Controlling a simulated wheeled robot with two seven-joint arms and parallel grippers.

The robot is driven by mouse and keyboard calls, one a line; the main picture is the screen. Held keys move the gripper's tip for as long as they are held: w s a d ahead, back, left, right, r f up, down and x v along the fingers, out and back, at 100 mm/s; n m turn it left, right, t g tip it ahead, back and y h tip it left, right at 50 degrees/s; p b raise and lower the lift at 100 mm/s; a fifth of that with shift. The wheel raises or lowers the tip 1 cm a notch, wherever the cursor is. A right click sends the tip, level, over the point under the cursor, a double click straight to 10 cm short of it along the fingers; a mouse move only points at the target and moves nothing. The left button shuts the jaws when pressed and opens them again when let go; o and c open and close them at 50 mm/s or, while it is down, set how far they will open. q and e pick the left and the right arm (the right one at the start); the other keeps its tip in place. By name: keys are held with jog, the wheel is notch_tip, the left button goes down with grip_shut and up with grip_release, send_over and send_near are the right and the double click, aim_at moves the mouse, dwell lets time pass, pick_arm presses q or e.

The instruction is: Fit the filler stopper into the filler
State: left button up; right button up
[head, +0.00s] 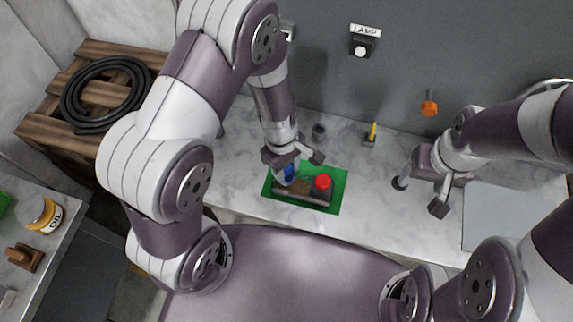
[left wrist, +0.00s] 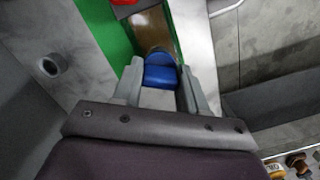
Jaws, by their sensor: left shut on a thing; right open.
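My left gripper (head: 289,168) is over the left part of the green mat (head: 339,190), shut on a blue piece (head: 289,174). In the left wrist view the blue piece (left wrist: 160,74) sits between the two fingers (left wrist: 160,88), above the end of a brown block (left wrist: 151,28). I cannot tell if it is seated in the block or just above it. A red cap (head: 323,182) stands at the block's right. Which part is the filler is not clear; the blue piece may be the stopper. My right gripper (head: 420,195) is open and empty over the right of the counter.
A small dark cup-like ring (head: 319,130) stands behind the mat. A yellow upright piece (head: 373,131) is right of it. An orange knob (head: 429,105) and a lamp switch (head: 361,47) are on the wall. A pale panel (head: 500,218) lies at right. The counter between mat and right gripper is clear.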

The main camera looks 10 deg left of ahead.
pick_arm(q)
jog(key=shift+f, duration=0.2)
jog(key=o, duration=1.2)
jog(key=shift+c, duration=0.2)
jog(key=shift+r, duration=0.1)
notch_tip(320, 180, up, 12)
jog(key=a, duration=0.1)
jog(key=shift+w+r, duration=0.25)
jog(key=shift+w, duration=0.15)
jog(key=shift+a, duration=0.1)
jog(key=s+a+m+t+y+b, duration=0.1)
jog(key=s+a+m+t+b, duration=0.1)
jog(key=s+a+m, duration=0.2)
jog(key=a+m, duration=0.3)
jog(key=m, duration=0.5)
jog(key=shift+s+a, duration=0.2)
jog(key=shift+a, duration=0.1)
